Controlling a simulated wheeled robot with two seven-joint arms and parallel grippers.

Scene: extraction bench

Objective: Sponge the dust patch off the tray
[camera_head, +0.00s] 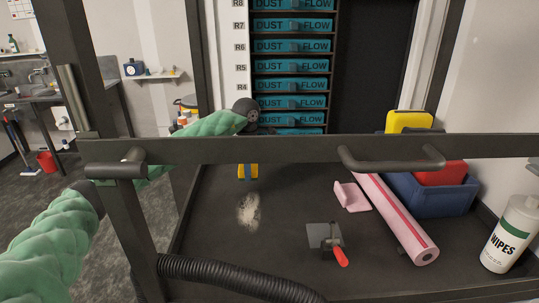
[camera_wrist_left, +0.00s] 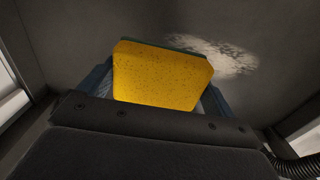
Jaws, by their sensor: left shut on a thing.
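A pale dust patch (camera_head: 249,210) lies on the dark tray (camera_head: 290,194) in the head view, left of the tray's middle. It also shows in the left wrist view (camera_wrist_left: 222,56), just beyond the sponge. The yellow sponge (camera_head: 248,171) with a dark green layer is held in my left gripper (camera_wrist_left: 158,92), whose blue fingers sit on both sides of it. In the head view the frame bar hides most of this gripper (camera_head: 248,166). The sponge is behind the patch there and apart from it; its exact height above the tray is unclear. My right gripper is not in view.
A dark frame bar with a handle (camera_head: 390,162) crosses in front of the tray. A scraper with a red handle (camera_head: 340,255), a pink dustpan-like piece (camera_head: 351,196), a pink roll (camera_head: 396,218), a blue bin (camera_head: 432,196) and a wipes bottle (camera_head: 510,235) stand to the right. A black hose (camera_head: 235,276) runs along the front.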

